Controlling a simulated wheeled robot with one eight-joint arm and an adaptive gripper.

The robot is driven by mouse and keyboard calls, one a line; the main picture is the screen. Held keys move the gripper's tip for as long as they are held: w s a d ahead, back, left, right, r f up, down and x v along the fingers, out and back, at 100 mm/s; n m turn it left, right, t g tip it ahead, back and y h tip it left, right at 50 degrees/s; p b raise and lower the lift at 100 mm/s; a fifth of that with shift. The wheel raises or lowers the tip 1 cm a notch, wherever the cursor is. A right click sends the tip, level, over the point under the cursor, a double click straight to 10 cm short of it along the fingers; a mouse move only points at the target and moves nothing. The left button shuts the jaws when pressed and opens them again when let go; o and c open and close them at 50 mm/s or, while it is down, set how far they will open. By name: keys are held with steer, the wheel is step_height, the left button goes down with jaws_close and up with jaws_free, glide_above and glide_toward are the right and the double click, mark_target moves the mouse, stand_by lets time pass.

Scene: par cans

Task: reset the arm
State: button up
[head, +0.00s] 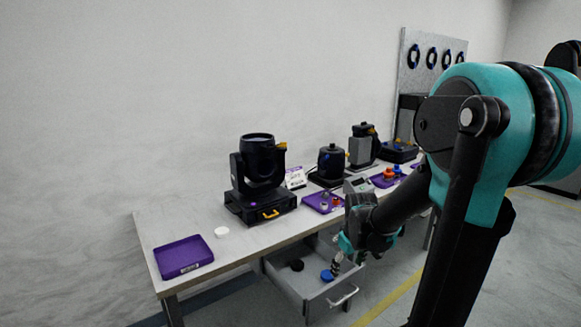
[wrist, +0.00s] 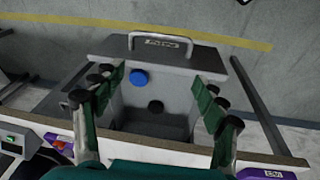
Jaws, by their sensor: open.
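My gripper (wrist: 153,100) is open and empty in the wrist view, its two green-and-black fingers spread wide apart. In the head view my gripper (head: 338,262) hangs over the open drawer (head: 290,285) at the table's front. The blue piece (head: 327,275) and the black piece (head: 297,265) show there too, and nothing is seen held.
The table (head: 220,248) carries a black moving-head light (head: 258,170), an empty-looking purple tray (head: 184,257), a white disc (head: 221,232) and a second purple tray (head: 322,201) with small parts. The drawer handle (head: 342,297) sticks out in front. Floor in front is clear.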

steer(key=s+d+f+m+t, duration=0.1)
steer(key=s+m, duration=0.4)
steer(key=s, duration=0.8)
steer(key=shift+f+m+t, duration=0.4)
steer(key=shift+f, duration=0.4)
steer(key=shift+c, duration=0.3)
